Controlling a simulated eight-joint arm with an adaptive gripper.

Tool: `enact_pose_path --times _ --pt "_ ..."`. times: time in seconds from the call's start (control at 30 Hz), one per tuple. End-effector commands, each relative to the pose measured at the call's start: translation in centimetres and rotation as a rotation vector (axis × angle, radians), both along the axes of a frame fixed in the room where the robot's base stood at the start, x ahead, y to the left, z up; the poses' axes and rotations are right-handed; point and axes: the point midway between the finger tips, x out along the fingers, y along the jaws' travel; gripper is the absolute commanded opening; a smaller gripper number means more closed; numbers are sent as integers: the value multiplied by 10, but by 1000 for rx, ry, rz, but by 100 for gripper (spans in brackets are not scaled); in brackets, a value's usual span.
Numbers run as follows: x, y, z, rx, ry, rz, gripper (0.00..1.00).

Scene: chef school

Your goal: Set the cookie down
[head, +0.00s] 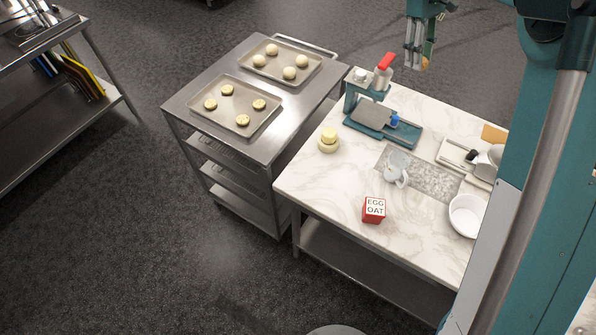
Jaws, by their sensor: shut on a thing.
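My gripper (418,60) is at the top of the head view, pointing down, above and beyond the far edge of the marble-topped table (325,190) as seen in the picture. It is shut on a small tan thing, which I take to be the cookie (427,62). Only a narrow part of the cookie shows beside the fingers. Several similar round pieces lie on a baking tray (216,115) on the metal cart at the left.
A second tray (264,77) with several pale rounds is on the cart (180,103).

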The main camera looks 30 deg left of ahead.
Motion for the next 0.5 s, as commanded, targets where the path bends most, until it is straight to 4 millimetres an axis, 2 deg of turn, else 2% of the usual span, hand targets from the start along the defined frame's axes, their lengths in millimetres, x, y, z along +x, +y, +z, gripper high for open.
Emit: enact_pose_path --times 0.1,0.5 --pt "-18 31 14 -1 0 112 22" --pt "-86 116 34 0 0 474 22"
